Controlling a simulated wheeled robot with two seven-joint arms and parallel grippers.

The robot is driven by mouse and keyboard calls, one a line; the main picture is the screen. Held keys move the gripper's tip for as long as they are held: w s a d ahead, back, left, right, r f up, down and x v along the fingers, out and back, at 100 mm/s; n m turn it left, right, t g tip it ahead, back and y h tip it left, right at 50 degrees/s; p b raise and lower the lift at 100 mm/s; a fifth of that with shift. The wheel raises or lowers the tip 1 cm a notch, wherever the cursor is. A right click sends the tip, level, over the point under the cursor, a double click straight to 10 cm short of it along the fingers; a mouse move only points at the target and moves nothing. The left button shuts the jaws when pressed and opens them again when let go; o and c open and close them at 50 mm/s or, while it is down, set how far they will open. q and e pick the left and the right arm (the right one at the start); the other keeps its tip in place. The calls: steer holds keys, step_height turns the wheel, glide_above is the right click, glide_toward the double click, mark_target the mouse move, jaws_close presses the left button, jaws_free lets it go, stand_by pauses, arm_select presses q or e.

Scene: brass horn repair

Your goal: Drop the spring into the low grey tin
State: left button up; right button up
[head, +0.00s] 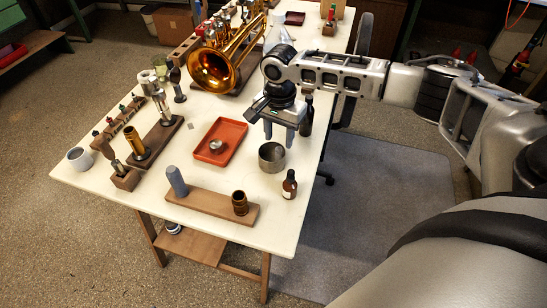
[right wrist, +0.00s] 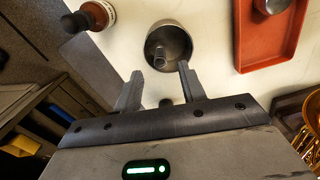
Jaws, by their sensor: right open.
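The low grey tin (head: 271,166) stands on the bench near its right edge, and it also shows in the right wrist view (right wrist: 181,38). The spring (right wrist: 159,60), a small grey coiled cylinder, appears inside the tin in the right wrist view. In the head view I cannot make the spring out. My right gripper (head: 279,138) is just above and behind the tin, pointing down. Its two fingers (right wrist: 160,88) are spread apart with nothing held between them. My left gripper is out of view.
A red tray (head: 233,131) holding a small round metal part lies left of the tin. A brown bottle (head: 289,186) stands in front of it. A wooden board (head: 212,203) with a grey peg and a brown cup is nearby. A brass horn (head: 222,66) lies behind.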

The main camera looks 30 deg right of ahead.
step_height(320, 180, up, 15)
stand_by(0.3)
stand_by(0.4)
